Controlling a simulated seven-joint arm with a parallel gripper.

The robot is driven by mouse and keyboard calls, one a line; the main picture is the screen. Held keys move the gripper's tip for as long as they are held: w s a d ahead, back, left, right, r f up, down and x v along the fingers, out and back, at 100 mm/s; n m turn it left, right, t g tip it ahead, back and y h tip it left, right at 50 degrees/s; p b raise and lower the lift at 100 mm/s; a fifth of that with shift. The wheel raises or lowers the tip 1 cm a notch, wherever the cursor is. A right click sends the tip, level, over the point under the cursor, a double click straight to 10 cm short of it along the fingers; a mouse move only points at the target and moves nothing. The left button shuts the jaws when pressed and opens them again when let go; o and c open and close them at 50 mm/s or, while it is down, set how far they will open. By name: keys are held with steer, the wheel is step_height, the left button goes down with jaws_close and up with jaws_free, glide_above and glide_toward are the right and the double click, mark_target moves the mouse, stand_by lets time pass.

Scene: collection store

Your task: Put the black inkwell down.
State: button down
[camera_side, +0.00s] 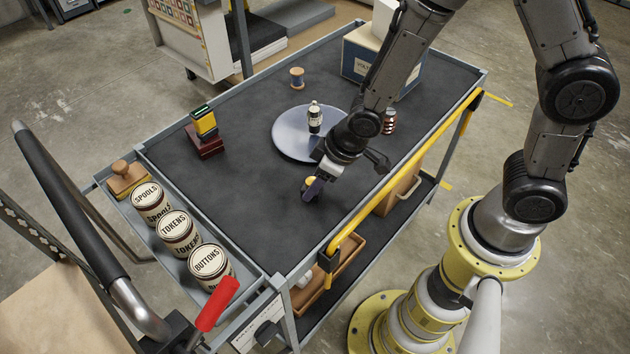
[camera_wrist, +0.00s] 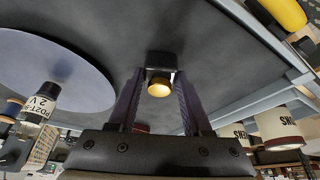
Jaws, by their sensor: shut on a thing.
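My gripper (camera_side: 312,188) is low over the front part of the cart's dark mat, its purple fingers closed. In the wrist view my gripper (camera_wrist: 160,95) is shut on the black inkwell (camera_wrist: 161,59), which has a dark square body and a round gold cap (camera_wrist: 158,89) facing the wrist. In the side view only its gold cap (camera_side: 311,181) shows clearly; the fingers hide most of the body. The inkwell is at or just above the mat; I cannot tell whether it touches.
A round grey disc (camera_side: 289,147) bearing a small labelled bottle (camera_side: 315,118) is behind my gripper. A spool (camera_side: 297,77), a red-based stack (camera_side: 206,145), a striped item (camera_side: 389,122) and a blue box (camera_side: 405,75) stand around. Bare mat (camera_side: 250,210) lies left.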

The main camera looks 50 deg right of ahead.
steer(key=shift+f, duration=0.15)
steer(key=shift+c, duration=1.7)
jaws_free()
